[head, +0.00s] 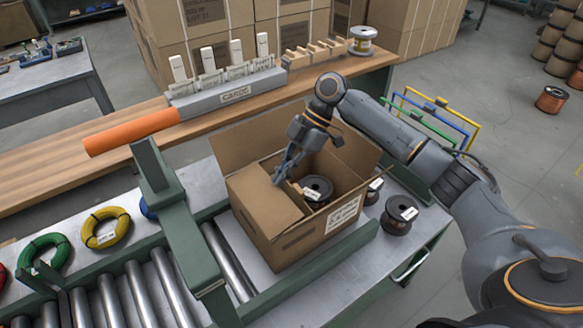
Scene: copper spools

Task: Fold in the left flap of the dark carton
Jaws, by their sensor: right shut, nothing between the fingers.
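The open brown carton (283,250) stands on the metal bench beyond the end of the rollers. Its left flap (262,199) lies nearly flat over the left part of the opening. The far flap (255,137) stands up, and a right-hand flap (358,156) also stands up. A dark spool (317,187) shows inside at the right of the opening. My right gripper (279,178) is shut and empty, its tips low at the inner side of the left flap; whether they touch it I cannot tell. My left gripper is out of view.
Dark spools (399,214) stand on the bench right of the carton. Yellow (106,228) and green (45,253) coils lie beside the rollers. A wooden shelf (215,128) runs behind.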

